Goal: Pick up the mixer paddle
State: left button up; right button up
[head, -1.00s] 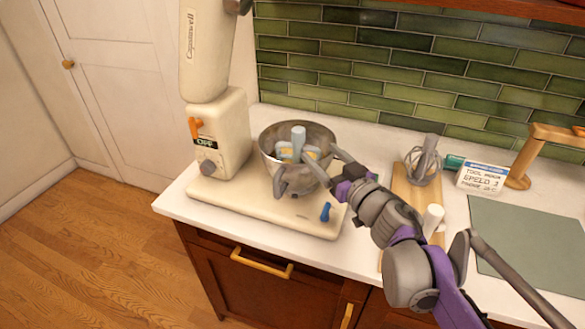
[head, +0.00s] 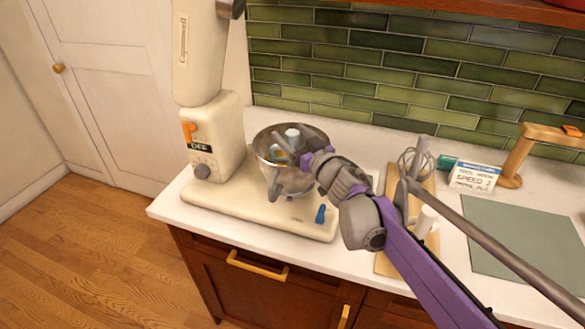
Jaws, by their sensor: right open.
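What looks like the mixer paddle, with a pale blue-grey cylindrical shaft (head: 292,136), stands in the steel mixing bowl (head: 318,130). Its lower part is largely hidden by the bowl and my gripper. My right gripper (head: 278,162) is open at the bowl, with one finger over the bowl's opening beside the paddle and the other lower, in front of the bowl's near wall. I cannot tell whether either finger touches the paddle. My left gripper is not in view.
The cream stand mixer (head: 215,130) has its head tilted up; its base (head: 235,212) holds the bowl and a blue lever (head: 321,214). A wire whisk (head: 416,160) is on a wooden board (head: 388,264) at right.

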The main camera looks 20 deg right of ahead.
grip_shut()
dwell(0.3)
dwell(1.1)
